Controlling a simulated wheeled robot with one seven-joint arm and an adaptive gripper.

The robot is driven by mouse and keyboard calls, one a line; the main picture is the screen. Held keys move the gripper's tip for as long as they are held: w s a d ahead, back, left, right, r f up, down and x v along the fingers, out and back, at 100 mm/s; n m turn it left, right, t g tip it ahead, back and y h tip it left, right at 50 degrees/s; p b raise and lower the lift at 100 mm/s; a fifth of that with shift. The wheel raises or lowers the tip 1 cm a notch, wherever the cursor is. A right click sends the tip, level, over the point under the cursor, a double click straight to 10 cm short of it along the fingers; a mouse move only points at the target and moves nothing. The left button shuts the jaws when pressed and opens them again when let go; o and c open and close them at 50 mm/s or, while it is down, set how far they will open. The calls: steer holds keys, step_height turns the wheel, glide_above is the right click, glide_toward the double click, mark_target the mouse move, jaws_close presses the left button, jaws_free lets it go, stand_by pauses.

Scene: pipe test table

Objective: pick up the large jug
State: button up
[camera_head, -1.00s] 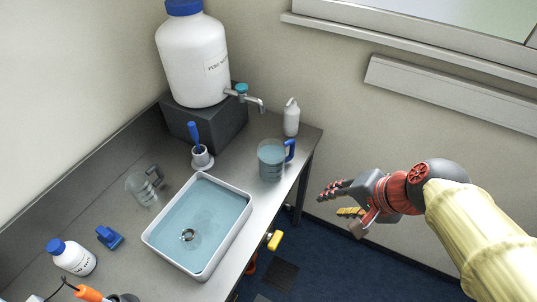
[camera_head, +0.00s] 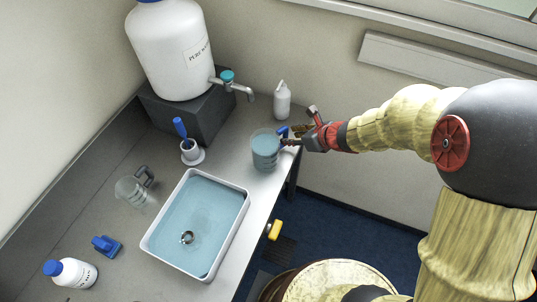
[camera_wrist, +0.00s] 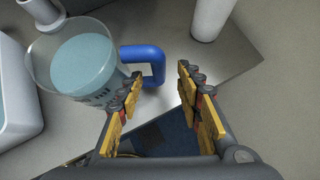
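A clear jug with a blue handle (camera_head: 265,152) stands upright near the right end of the table, holding bluish liquid. In the wrist view the jug (camera_wrist: 84,66) is at upper left, its blue handle (camera_wrist: 155,58) pointing toward my fingers. My gripper (camera_head: 294,136) is beside the handle, on the jug's right. In the wrist view my gripper (camera_wrist: 160,82) is open, with the handle just beyond and between the fingertips; contact cannot be told. A second clear jug with a grey handle (camera_head: 131,191) stands left of the basin.
A white basin of water (camera_head: 241,216) fills the table's middle. A large tap container (camera_head: 165,55) stands on a dark block (camera_head: 200,125) behind. A white bottle (camera_head: 282,103) stands behind the blue-handled jug. A brush in a holder (camera_head: 191,153) is left of it. Table's edge is close by.

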mark_target(285, 137)
steer(key=x, duration=0.2)
steer(key=b+x, duration=0.1)
steer(key=shift+a+f, duration=0.15)
steer(key=shift+f, duration=0.35)
steer(key=shift+w+a+f, duration=0.25)
steer(key=shift+w+f, duration=0.05)
steer(key=shift+c, duration=0.3)
jaws_close()
steer(key=shift+r, duration=0.15)
